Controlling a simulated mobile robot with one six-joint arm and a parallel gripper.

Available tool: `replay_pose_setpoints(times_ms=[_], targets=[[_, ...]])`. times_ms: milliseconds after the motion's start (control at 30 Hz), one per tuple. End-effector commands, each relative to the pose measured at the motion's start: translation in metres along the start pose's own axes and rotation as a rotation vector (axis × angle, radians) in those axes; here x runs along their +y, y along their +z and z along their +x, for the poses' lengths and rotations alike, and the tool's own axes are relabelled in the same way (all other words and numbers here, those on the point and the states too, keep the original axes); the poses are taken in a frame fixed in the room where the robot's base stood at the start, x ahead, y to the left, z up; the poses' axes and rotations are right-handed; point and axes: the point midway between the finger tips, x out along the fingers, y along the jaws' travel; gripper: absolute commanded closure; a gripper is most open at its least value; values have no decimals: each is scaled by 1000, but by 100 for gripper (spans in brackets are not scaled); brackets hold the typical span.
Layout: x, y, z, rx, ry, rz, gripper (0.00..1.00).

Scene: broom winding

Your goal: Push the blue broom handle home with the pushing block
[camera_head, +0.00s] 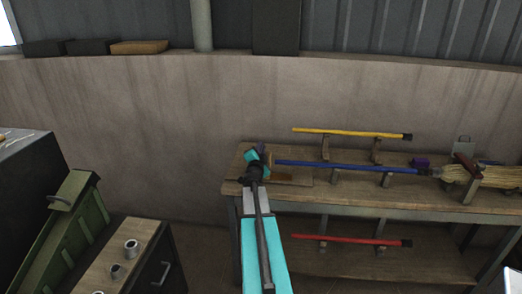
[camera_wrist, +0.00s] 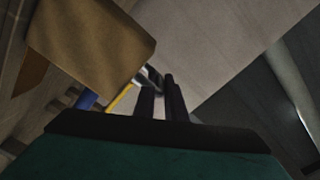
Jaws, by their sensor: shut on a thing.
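The blue broom handle (camera_head: 345,168) lies level along the workbench on small wooden supports. Its right end meets or nearly meets the straw broom head (camera_head: 490,177); I cannot tell how deep it sits. My gripper (camera_head: 257,166) is at the handle's left end, over the bench's left part. In the wrist view my dark fingers (camera_wrist: 162,97) are shut on a brown wooden block (camera_wrist: 92,42), which I take as the pushing block. The arm mostly hides it in the head view. A short piece of the blue handle (camera_wrist: 86,99) shows beside the block; contact is unclear.
A yellow handle (camera_head: 345,132) rests on stands behind the blue one. A red handle (camera_head: 345,240) lies on the lower shelf. A cabinet with metal cups (camera_head: 131,246) is at lower left.

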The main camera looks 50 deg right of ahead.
Motion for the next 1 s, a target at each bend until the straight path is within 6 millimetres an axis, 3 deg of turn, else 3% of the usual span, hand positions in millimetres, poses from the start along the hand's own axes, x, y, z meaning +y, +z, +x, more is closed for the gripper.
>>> replay_pose_setpoints(times_ms=[333,367,467,1000], targets=[[-6,8,-3,-7,-7,1,100],[-7,9,-3,-8,-8,1,84],[-9,12,-4,-11,-10,1,71],[-11,15,-13,-17,-12,1,71]])
